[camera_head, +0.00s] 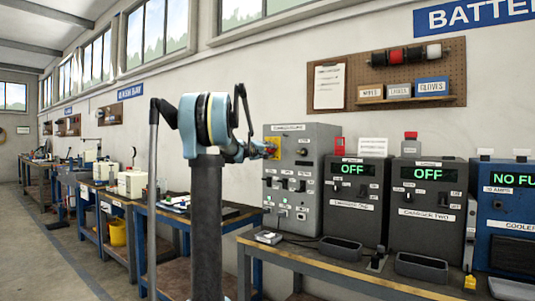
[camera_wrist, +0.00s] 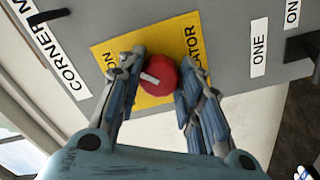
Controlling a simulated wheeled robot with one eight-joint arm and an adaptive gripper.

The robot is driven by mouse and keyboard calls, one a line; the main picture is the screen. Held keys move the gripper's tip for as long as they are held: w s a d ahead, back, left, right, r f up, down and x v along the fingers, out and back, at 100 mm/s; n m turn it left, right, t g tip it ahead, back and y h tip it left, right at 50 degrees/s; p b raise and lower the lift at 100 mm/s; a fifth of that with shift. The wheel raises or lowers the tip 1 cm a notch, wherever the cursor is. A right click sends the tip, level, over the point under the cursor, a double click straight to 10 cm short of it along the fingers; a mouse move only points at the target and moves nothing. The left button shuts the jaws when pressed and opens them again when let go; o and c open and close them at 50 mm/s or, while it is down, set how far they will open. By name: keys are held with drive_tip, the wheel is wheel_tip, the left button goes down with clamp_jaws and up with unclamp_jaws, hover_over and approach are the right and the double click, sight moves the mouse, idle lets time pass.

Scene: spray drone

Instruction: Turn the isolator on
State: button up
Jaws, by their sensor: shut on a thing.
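The isolator is a round red knob (camera_wrist: 160,77) with a short white mark, on a yellow plate (camera_wrist: 182,32) with black lettering. In the wrist view the white mark lies at a slant across the knob's left part. My gripper (camera_wrist: 161,68) has one finger on each side of the knob and is shut on it. In the head view the yellow plate (camera_head: 275,142) shows at the upper left of the grey cabinet (camera_head: 320,135), with my gripper (camera_head: 264,150) against it. The knob is mostly hidden there by my gripper.
Charger one (camera_head: 352,210) and charger two (camera_head: 428,212) stand right of the cabinet, both displays reading OFF. A blue unit (camera_head: 508,225) stands at the far right. The workbench (camera_head: 335,267) carries them. A pegboard (camera_head: 390,75) hangs above. The aisle at left is clear.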

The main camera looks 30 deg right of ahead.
drive_tip(key=shift+f, duration=0.1)
drive_tip(key=o, duration=1.1)
drive_tip(key=shift+w, duration=0.1)
drive_tip(key=shift+c, duration=0.2)
drive_tip(key=shift+a, duration=0.1)
drive_tip(key=v, duration=1.2)
drive_tip(key=shift+f, duration=0.15)
drive_tip(key=s+a+f+n+g+y, duration=0.1)
drive_tip(key=s+a+f+y, duration=0.7)
drive_tip(key=s+a+f, duration=1)
drive_tip(key=s+a+f+g+y, duration=0.3)
drive_tip(key=s+a+f+y, duration=0.5)
drive_tip(key=s+a+f, duration=1.1)
drive_tip(key=a+f, duration=0.4)
drive_tip(key=f, duration=0.4)
drive_tip(key=shift+s+f+n+g+y, duration=0.3)
drive_tip(key=shift+s+f+n, duration=0.05)
drive_tip(key=shift+n, duration=0.05)
